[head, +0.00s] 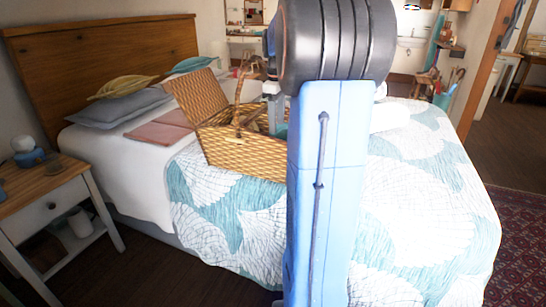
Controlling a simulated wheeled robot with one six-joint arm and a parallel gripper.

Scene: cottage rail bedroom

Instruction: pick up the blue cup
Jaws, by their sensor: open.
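My gripper (277,118) is mostly hidden behind my own arm, and one grey part of it shows at the right end of the wicker basket (247,156) on the bed. It is open. A small teal patch shows at its lower end, and I cannot tell whether that is a cup or part of the gripper. I cannot make out a blue cup for certain. A small blue rounded object (28,159) stands on the nightstand at the left, far from my gripper. A teal container (442,99) holding thin sticks stands beyond the bed at the right.
The basket has its lid (198,97) raised and a tall handle. The bed (420,190) with its patterned cover fills the middle. Pillows (120,107) and a pink cloth (160,131) lie to the left. The nightstand (45,180) stands beside the bed. Floor shows at the right.

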